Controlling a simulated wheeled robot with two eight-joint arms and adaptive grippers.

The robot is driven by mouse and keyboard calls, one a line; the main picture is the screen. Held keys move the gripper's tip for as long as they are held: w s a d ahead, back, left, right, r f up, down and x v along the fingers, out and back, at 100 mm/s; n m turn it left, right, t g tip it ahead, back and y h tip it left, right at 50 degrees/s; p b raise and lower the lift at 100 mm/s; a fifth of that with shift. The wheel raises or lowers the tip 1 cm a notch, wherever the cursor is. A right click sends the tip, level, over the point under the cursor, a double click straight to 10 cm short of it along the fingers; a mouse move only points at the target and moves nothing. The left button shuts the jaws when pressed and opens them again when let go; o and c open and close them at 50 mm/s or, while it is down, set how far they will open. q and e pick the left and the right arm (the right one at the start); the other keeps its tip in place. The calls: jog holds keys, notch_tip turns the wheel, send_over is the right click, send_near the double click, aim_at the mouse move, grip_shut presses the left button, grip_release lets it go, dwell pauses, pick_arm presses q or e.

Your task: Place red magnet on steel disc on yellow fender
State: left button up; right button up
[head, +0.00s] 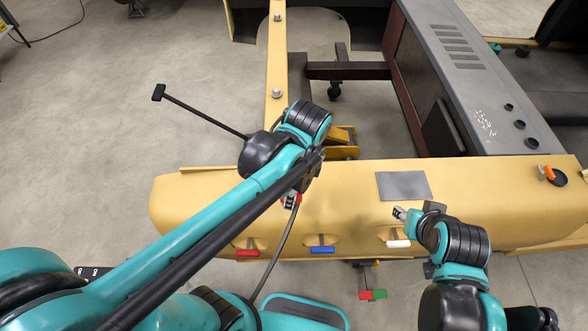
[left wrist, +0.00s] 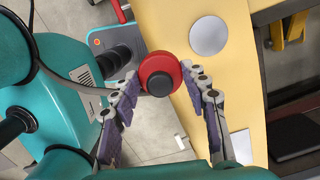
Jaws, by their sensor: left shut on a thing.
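The red magnet (left wrist: 150,68), a round red disc with a dark centre, is held between the fingertips of my left gripper (left wrist: 168,84). In the head view my left gripper (head: 291,199) is mostly hidden by its own arm, above the yellow fender (head: 180,200). The round grey steel disc (left wrist: 208,35) lies flat on the fender, beside and apart from the magnet in the left wrist view. I cannot make out the disc in the head view. My right gripper (head: 399,213) is over the fender's right part, too small to tell open or shut.
A grey square plate (head: 403,186) lies on the fender. Red (head: 248,253), blue (head: 322,249) and white (head: 398,243) handles sit along its front face. A red-green piece (head: 372,295) is below. An orange-handled item (head: 548,173) is at the right. A dark panelled body (head: 465,75) stands behind.

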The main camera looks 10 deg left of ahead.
pick_arm(q)
jog(key=w+f, duration=0.2)
jog(key=w, duration=0.1)
jog(key=w+a+f+b, duration=0.1)
jog(key=w+f, duration=0.1)
jog(key=w, duration=0.1)
jog(key=w+a+f, duration=0.1)
jog(key=w+f, duration=0.1)
jog(key=w, duration=0.2)
jog(key=shift+a+f, duration=0.1)
jog(key=shift+a, duration=0.1)
jog(key=shift+f+b, duration=0.45)
jog(key=shift+f, duration=1.6)
jog(key=shift+f, duration=0.15)
jog(key=o, duration=1.4)
